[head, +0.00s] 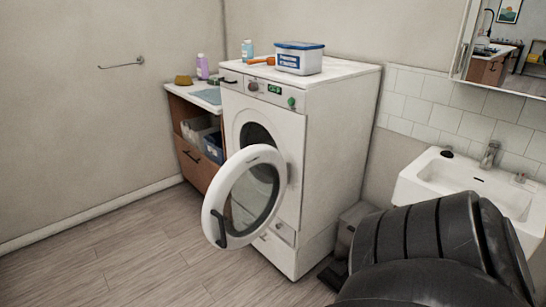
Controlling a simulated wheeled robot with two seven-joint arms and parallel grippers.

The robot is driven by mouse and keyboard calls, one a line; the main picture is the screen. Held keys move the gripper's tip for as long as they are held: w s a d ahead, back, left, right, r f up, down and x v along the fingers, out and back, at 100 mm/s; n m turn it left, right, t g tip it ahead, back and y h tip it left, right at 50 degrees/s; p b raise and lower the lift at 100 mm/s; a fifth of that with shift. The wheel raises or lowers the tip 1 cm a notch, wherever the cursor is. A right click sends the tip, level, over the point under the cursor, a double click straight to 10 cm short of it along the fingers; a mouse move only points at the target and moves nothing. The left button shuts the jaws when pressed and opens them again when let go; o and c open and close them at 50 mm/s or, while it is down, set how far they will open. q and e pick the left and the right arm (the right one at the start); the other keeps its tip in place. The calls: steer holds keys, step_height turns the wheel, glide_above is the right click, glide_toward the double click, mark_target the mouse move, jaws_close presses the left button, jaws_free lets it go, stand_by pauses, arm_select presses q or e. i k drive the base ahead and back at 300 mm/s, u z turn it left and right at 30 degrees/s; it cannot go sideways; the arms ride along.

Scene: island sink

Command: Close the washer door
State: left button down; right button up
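The white washer (330,140) stands against the back wall in the head view, left of the sink. Its round door (212,205) has a white ring and a glass middle and hangs wide open toward me. A dark handle (222,232) is on the door's lower left rim. The drum opening (258,140) is partly hidden behind the door. Neither of my grippers shows in the head view. A large black ribbed part, likely my own arm, fills the lower right.
A white sink (470,185) with a tap is on the right wall. A wooden cabinet (196,160) with bins stands left of the washer. A blue-lidded box (299,60) and a bottle stand on the washer. A grey bin (350,228) is beside it. The floor (120,265) at left is clear.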

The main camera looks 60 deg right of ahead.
mark_target(214, 229)
steer(key=k, duration=0.2)
steer(key=z, duration=1.75)
steer(key=i, duration=1)
steer(key=u, duration=0.05)
